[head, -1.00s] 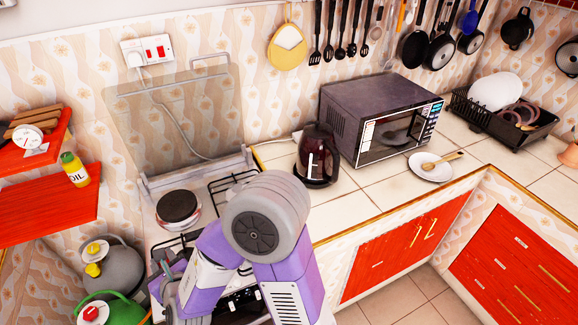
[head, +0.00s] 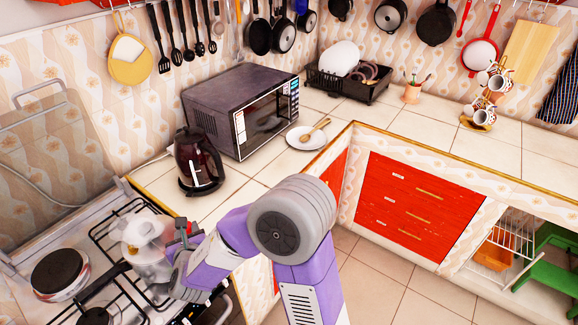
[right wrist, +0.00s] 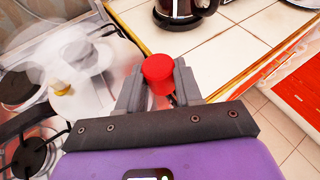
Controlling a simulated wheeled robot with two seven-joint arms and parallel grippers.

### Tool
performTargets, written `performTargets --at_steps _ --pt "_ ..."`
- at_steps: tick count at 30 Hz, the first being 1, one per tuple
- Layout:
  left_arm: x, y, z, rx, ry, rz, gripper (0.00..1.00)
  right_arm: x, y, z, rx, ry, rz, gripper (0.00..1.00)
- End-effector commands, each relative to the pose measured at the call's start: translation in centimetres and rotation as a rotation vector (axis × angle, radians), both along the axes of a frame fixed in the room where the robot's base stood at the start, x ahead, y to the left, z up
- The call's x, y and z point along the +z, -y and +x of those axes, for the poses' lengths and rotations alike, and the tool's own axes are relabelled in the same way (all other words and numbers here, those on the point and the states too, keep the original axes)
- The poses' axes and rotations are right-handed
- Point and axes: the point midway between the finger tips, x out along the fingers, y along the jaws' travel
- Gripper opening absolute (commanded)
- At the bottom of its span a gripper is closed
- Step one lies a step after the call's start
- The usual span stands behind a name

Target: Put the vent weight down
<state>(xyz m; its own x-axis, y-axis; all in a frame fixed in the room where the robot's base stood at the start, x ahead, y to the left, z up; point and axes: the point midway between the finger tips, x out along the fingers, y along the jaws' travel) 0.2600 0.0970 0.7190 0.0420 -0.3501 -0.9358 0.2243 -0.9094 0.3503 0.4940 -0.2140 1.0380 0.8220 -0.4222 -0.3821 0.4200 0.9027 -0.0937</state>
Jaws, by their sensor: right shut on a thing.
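The vent weight (right wrist: 158,72), a small red cylinder, is held between the fingers of my right gripper (right wrist: 158,88) in the right wrist view. In the head view my right gripper (head: 184,238) is over the right side of the stove, near the counter's front corner, and the weight is hard to make out there. The picture does not show the weight resting on anything. My left gripper is not in view.
A blurred, see-through pot or lid (head: 146,240) shows over the stove (head: 118,290) beside my gripper. A dark kettle (head: 198,160), microwave (head: 245,108) and plate with a spoon (head: 307,136) stand on the counter. Bare tiles (head: 212,205) lie in front of the kettle.

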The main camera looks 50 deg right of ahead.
Motion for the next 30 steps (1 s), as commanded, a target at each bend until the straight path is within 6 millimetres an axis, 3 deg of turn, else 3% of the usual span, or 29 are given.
performTargets --at_steps 1,3,9,12,20,30 --pt "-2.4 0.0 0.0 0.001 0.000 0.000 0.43 -1.5 1.7 1.4 -0.071 0.010 0.012 0.04" --pt "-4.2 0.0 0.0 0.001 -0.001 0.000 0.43 -2.2 4.1 2.8 -0.169 0.017 0.027 0.04" --pt "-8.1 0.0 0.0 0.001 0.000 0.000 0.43 -3.5 9.8 5.5 -0.392 0.039 0.060 0.04" --pt "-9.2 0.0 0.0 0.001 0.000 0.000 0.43 -3.7 11.5 6.1 -0.456 0.047 0.069 0.04" --pt "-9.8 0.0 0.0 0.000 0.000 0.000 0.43 -3.7 12.9 6.6 -0.508 0.053 0.076 0.04" --pt "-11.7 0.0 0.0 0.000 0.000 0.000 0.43 -8.5 12.8 6.6 -0.506 0.051 0.075 0.04"
